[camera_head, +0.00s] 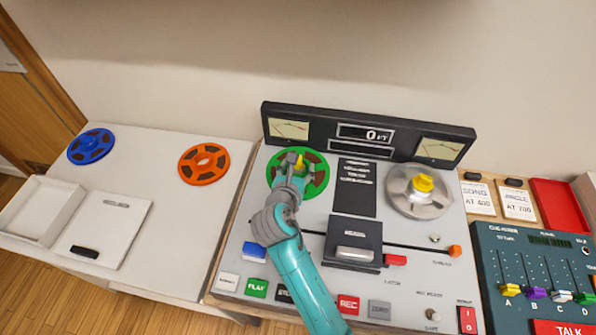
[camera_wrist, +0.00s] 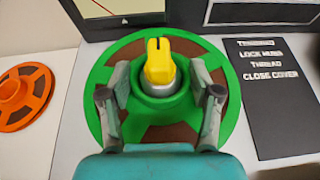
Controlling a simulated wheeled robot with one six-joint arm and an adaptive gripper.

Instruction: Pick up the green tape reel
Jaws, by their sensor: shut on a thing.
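The green tape reel (camera_wrist: 160,133) fills the middle of the wrist view, with brown tape showing between its green spokes. It lies flat on the left side of the tape deck, and it also shows in the head view (camera_head: 318,179). A yellow knob (camera_wrist: 159,60) stands up through its centre. My gripper (camera_wrist: 160,90) is over the reel, its two fingers on either side of the reel's hub, below the yellow knob. The gripper is shut on the hub.
An orange reel (camera_head: 204,164) and a blue reel (camera_head: 91,146) lie on the white side table. A silver reel spindle with a yellow knob (camera_head: 423,183) is at the deck's right. The dark meter panel (camera_head: 366,134) stands behind the reel. A fader mixer (camera_head: 535,270) is at far right.

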